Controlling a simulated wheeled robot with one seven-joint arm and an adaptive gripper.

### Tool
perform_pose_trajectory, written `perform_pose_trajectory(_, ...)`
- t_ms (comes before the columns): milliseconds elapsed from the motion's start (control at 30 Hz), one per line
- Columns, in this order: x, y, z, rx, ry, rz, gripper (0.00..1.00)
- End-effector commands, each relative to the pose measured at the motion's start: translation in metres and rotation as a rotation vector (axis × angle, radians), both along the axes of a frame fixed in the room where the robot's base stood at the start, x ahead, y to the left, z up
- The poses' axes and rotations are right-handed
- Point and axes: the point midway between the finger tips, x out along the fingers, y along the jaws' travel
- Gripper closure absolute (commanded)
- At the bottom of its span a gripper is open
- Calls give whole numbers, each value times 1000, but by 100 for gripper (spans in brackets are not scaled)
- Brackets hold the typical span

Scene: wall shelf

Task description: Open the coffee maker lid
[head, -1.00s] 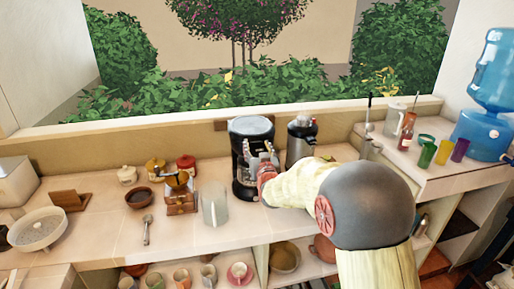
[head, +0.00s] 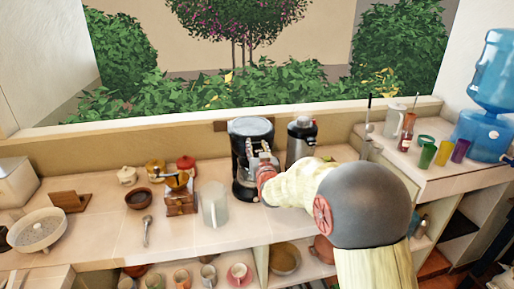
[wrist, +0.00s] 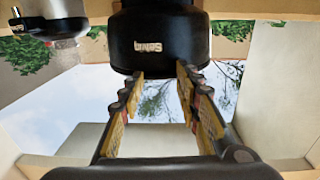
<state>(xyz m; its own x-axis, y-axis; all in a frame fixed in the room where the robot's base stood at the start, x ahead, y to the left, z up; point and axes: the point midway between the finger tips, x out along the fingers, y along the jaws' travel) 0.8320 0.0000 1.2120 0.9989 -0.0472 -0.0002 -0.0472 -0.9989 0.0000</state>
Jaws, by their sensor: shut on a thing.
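The coffee maker (head: 241,181) is black with a pale grey-blue top lid (head: 250,126), and it stands on the counter against the back ledge. The lid looks down. My gripper (head: 249,147) is at the front of its upper part, with the fingers pointing up. In the wrist view the coffee maker's black head (wrist: 158,42) with pale lettering fills the top middle. My gripper's fingertips (wrist: 160,72) are at its edge there, shut on the lid's edge with a gap between the fingers. The exact contact is hidden.
A dark flask (head: 301,140) stands close to the right of the coffee maker. A clear pitcher (head: 214,204) and a coffee grinder (head: 180,197) stand to the left. Several cups sit on the shelf below. The space above the coffee maker, before the window, is free.

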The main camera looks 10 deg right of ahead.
Motion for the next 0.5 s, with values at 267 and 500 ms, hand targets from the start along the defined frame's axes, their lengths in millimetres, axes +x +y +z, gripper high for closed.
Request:
perform_pose_trajectory(267,0,0,0,0,0,0,100)
perform_pose_trajectory(500,0,0,0,0,0,0,100)
